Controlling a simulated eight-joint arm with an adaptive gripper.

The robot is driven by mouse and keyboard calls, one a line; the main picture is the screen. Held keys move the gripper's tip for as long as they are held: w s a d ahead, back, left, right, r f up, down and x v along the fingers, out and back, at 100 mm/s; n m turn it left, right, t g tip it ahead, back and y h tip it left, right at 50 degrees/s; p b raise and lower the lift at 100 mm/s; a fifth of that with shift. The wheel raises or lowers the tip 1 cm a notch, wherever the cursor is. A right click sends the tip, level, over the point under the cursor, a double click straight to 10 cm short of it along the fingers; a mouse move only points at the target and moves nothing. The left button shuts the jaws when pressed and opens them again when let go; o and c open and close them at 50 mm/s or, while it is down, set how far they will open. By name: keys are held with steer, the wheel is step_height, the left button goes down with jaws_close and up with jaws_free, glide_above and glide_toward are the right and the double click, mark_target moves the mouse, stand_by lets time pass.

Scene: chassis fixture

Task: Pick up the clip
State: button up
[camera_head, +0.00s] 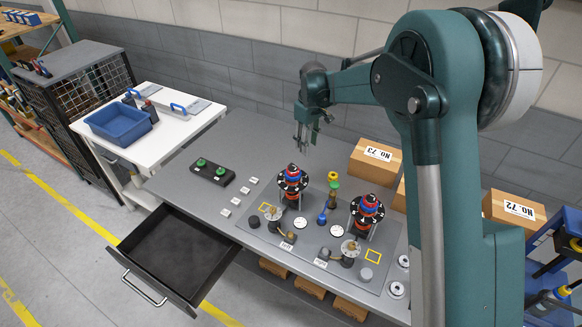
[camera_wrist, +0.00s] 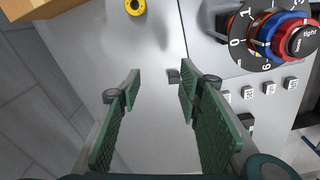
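My gripper (camera_head: 307,138) hangs above the back part of the grey workbench (camera_head: 225,150), in front of the wall. In the wrist view its two green-padded fingers (camera_wrist: 158,92) are apart with nothing between the pads. A small dark grey piece (camera_wrist: 173,75) shows on or over the grey surface close to the right fingertip. I cannot tell whether it is the clip. No clip can be clearly made out in the head view.
Two dial posts, one also in the wrist view (camera_wrist: 268,38), stand on the fixture plate (camera_head: 275,250). A yellow-topped post (camera_head: 333,176) stands between them. A drawer (camera_head: 175,255) stands open in front. The bench's back left is clear.

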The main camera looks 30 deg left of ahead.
steer(key=shift+n, duration=0.8)
steer(key=a+f, duration=0.3)
steer(key=s+a+f, duration=0.1)
steer(key=a+f, duration=0.2)
steer(key=a, duration=0.1)
steer(key=shift+s+a+f+p, duration=0.15)
steer(key=shift+s+f+p, duration=0.05)
steer(key=shift+p, duration=0.1)
steer(key=shift+f, duration=1.3)
steer(key=shift+d+f+p, duration=0.2)
steer(key=shift+f+p, duration=0.2)
steer(key=shift+f, duration=2.2)
steer(key=c, duration=0.7)
